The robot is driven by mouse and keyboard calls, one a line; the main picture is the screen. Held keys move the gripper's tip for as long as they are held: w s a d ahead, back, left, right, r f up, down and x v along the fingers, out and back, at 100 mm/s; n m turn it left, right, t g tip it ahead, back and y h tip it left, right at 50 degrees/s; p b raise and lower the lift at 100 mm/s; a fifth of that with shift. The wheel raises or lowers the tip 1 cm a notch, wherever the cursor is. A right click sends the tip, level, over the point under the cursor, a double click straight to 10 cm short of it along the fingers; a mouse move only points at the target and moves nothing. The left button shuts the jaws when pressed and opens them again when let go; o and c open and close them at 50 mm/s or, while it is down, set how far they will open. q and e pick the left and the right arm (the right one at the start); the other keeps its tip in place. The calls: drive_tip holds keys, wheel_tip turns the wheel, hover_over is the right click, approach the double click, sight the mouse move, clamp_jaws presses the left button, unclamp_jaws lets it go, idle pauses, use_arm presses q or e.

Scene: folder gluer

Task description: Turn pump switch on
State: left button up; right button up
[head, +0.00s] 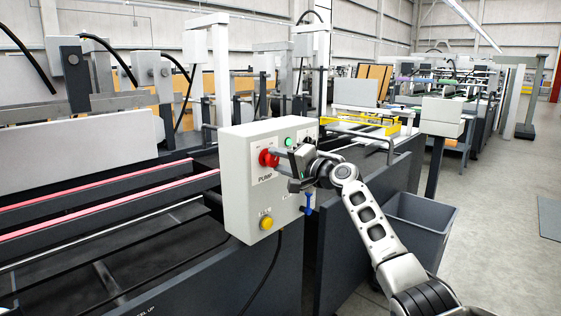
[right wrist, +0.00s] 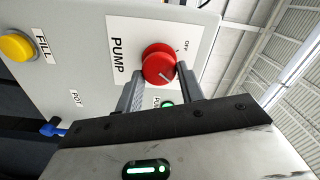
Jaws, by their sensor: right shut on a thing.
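The red pump switch (head: 265,158) is a round knob on the front of a pale grey control box, above the word PUMP. In the right wrist view the knob (right wrist: 157,62) sits on a white plate with a small OFF mark near its rim, and a pale line shows on its face. My right gripper (head: 277,157) is at the knob, with one finger on each side, shut on it. The fingers hide part of its sides. My left gripper is not in view.
The control box (head: 238,195) also carries a yellow FILL button (head: 266,223), a green button (head: 289,141) and a blue handle (head: 308,203) on its side. A grey bin (head: 425,215) stands behind my right arm. Open floor lies at the right.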

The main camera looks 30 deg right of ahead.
drive_tip(key=o, duration=1)
drive_tip(key=shift+c, duration=0.2)
drive_tip(key=shift+s+d, duration=0.1)
drive_tip(key=shift+s, duration=0.05)
drive_tip(key=shift+s+d, duration=0.1)
drive_tip(key=shift+s, duration=0.2)
use_arm(q)
drive_tip(key=b, duration=0.1)
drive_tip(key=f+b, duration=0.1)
drive_tip(key=b, duration=0.1)
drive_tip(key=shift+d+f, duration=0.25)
use_arm(e)
drive_tip(key=v, duration=1.5)
